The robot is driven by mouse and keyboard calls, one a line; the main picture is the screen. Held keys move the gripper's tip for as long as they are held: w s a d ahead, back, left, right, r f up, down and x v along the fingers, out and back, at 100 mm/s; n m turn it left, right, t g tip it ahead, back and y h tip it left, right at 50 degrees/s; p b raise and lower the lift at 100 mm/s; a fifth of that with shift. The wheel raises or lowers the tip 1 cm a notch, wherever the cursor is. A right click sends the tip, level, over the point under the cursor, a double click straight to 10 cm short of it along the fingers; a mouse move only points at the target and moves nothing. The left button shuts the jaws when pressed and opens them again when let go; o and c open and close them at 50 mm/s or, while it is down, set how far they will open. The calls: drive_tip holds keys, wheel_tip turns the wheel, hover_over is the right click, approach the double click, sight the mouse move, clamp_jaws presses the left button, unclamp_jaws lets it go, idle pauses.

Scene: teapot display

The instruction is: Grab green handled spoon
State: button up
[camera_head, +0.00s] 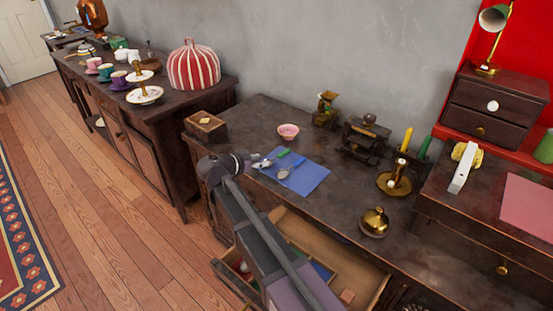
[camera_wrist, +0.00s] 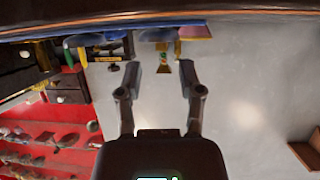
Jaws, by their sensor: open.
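In the head view, a small green piece (camera_head: 283,153) lies by the upper left edge of a blue cloth (camera_head: 310,181) on the dark cabinet top. It looks like a spoon's green handle, but its join to a bowl is unclear. A pale, rounded spoon bowl (camera_head: 284,174) lies on the cloth, and small silvery shapes (camera_head: 262,163) sit at its left edge. My arm reaches up to the left of the cloth; my gripper is not clear there. In the wrist view, my gripper (camera_wrist: 160,75) is open and empty, its fingers wide apart. No spoon shows clearly between them.
A pink bowl (camera_head: 288,131), a wooden box (camera_head: 206,126), a brass bell (camera_head: 374,222) and a candle holder (camera_head: 395,184) stand around the cloth. An open drawer (camera_head: 347,271) juts out below. The wrist view looks upside down toward the grey wall (camera_wrist: 250,70).

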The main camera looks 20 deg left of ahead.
sight(272, 159)
drive_tip(key=shift+f, duration=0.1)
drive_tip(key=b+x, duration=0.2)
drive_tip(key=x, duration=0.2)
drive_tip(key=shift+f, duration=0.2)
drive_tip(key=shift+w+d+f, duration=0.1)
drive_tip(key=shift+w+d, duration=0.1)
drive_tip(key=shift+w, duration=0.25)
clamp_jaws()
